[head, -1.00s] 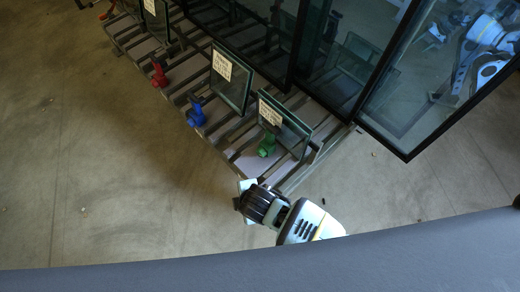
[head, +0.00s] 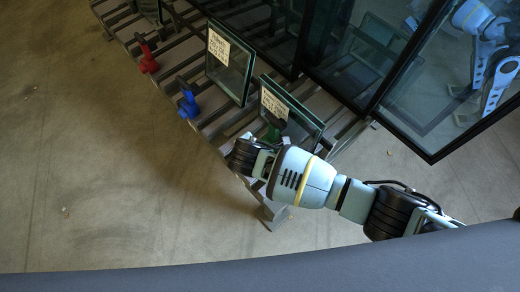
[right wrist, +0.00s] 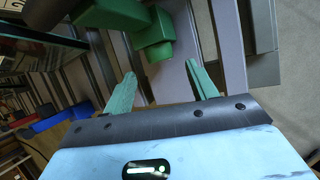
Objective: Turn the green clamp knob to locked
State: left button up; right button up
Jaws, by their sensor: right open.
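The green clamp knob (head: 272,133) is at the front of the rack, below the nearest labelled glass pane (head: 290,112), partly hidden by my right arm in the head view. In the right wrist view the green knob (right wrist: 155,45) is large, with a blocky end pointing down toward the gripper. My right gripper (right wrist: 161,82) is open, its two green fingers apart with nothing between them. The knob end lies just beyond the fingertips, roughly centred between them. Whether they touch it cannot be told. My left gripper is not in view.
A blue knob (head: 188,103) and a red knob (head: 147,58) sit farther left along the slatted rack (head: 218,118). Another labelled pane (head: 232,65) stands behind the blue knob. Dark-framed glass panels (head: 420,110) stand at right. The floor (head: 110,170) at left is clear.

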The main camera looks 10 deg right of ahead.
jog(key=b+x, duration=0.2)
jog(key=x, duration=0.2)
jog(key=shift+f, duration=0.1)
jog(key=shift+w+f, duration=0.2)
jog(key=shift+f, duration=0.2)
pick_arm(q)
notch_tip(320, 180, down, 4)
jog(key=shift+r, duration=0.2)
pick_arm(e)
jog(key=shift+c, duration=0.4)
jog(key=c, duration=0.9)
jog(key=shift+d+r+t+p, duration=0.1)
jog(key=shift+d+t+p, duration=0.05)
jog(key=shift+t+p, duration=0.2)
jog(key=shift+y, duration=0.4)
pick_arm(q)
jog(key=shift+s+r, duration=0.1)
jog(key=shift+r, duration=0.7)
pick_arm(e)
jog(key=shift+t, duration=0.25)
jog(key=shift+s, duration=0.1)
